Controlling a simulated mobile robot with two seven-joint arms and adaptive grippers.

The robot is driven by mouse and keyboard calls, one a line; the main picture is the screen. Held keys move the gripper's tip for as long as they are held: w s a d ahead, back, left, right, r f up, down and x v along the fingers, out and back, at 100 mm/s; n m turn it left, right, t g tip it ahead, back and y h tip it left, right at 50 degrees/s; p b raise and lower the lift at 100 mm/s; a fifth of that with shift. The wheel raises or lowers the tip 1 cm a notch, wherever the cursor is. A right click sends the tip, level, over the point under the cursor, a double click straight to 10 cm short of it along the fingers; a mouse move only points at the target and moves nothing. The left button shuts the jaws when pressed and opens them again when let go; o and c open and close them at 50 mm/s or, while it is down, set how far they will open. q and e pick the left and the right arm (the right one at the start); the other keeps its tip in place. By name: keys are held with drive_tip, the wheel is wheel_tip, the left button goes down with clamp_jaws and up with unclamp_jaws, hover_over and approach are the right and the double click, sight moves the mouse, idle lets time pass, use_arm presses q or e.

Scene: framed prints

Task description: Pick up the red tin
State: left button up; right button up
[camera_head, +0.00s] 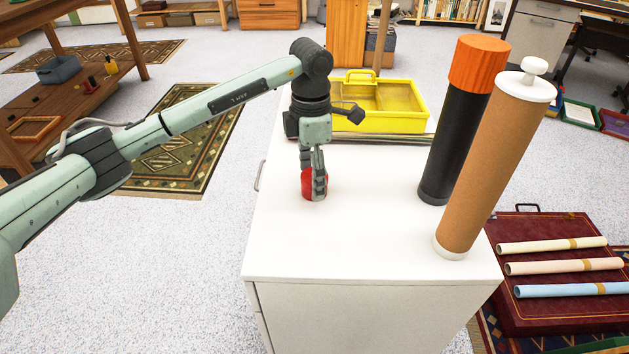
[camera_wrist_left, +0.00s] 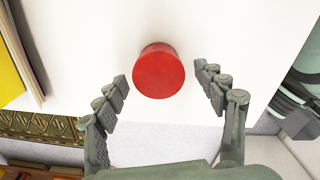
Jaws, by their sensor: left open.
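The red tin (camera_head: 308,185) stands on the white cabinet top (camera_head: 365,210), left of its middle. My left gripper (camera_head: 318,190) points down at the tin, and its fingers partly hide the tin's right side. In the left wrist view the tin (camera_wrist_left: 158,70) shows as a round red top. The open left fingers (camera_wrist_left: 160,90) lie on either side of its near part, with a gap visible on both sides. My right gripper is in neither view.
A yellow tray (camera_head: 425,110) lies behind the gripper at the cabinet's back, on flat boards or folders. A black tube with an orange cap (camera_head: 450,145) and a brown tube with a white cap (camera_head: 485,165) stand at the right. The front of the top is clear.

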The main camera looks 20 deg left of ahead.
use_arm(q)
drive_tip(key=shift+f, duration=0.55)
drive_tip(key=c, duration=1.4)
drive_tip(key=shift+o, duration=0.2)
drive_tip(key=shift+r, duration=0.1)
